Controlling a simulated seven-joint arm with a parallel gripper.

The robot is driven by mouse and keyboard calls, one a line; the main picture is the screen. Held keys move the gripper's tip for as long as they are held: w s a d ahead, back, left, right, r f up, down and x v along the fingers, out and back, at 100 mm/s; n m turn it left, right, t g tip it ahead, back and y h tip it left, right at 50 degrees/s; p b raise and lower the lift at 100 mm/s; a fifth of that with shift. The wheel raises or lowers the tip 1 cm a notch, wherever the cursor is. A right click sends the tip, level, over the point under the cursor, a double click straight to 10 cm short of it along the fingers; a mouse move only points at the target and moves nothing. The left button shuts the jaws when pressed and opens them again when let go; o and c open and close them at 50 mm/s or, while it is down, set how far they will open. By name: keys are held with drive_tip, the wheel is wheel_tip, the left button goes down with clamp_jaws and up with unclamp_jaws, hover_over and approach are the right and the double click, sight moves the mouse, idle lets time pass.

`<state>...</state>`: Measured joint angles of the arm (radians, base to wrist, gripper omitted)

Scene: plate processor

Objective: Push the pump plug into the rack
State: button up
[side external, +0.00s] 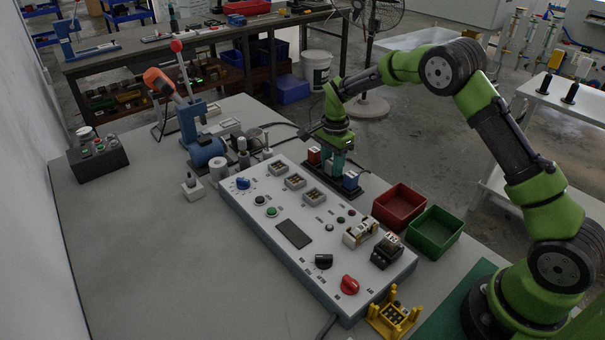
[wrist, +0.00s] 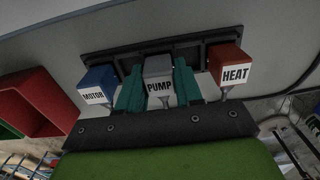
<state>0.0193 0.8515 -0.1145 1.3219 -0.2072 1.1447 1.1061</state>
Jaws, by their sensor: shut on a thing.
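The grey plug labelled PUMP (wrist: 158,88) is in the middle of the wrist view, between the teal fingers of my gripper (wrist: 158,70). The fingers are shut on its two sides. The plug is at the dark rack (wrist: 150,49), between the blue MOTOR plug (wrist: 97,82) on the left and the red HEAT plug (wrist: 231,66) on the right. How deep it sits is hidden. In the side view my gripper (side external: 337,163) points down between the red plug (side external: 314,155) and the blue plug (side external: 350,179), behind the panel; the pump plug is hard to make out there.
The white control panel (side external: 250,208) with knobs and sockets lies in front of the rack. A red bin (side external: 399,207) and a green bin (side external: 434,232) stand to the right. A yellow holder (side external: 394,318) is at the panel's near end.

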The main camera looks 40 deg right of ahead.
drive_tip(key=o, duration=1.2)
wheel_tip(320, 180, up, 16)
drive_tip(key=s+a+r+n+t, duration=0.2)
drive_tip(key=s+n, duration=0.2)
drive_tip(key=s, duration=0.5)
drive_tip(key=s+a+r+n+t+y, duration=0.1)
drive_tip(key=s+n, duration=0.4)
drive_tip(key=s, duration=0.5)
drive_tip(key=s+a+r+n+t+y, duration=0.1)
drive_tip(key=s+a+r+n+t, duration=0.2)
drive_tip(key=s, duration=0.6)
drive_tip(key=shift+s+a+r+n+t, duration=0.15)
drive_tip(key=shift+a+n+t, duration=0.15)
drive_tip(key=shift+a+n, duration=0.2)
drive_tip(key=shift+s+a+r+n+t, duration=0.15)
drive_tip(key=shift+a+n+t, duration=0.15)
drive_tip(key=shift+a+n, duration=0.2)
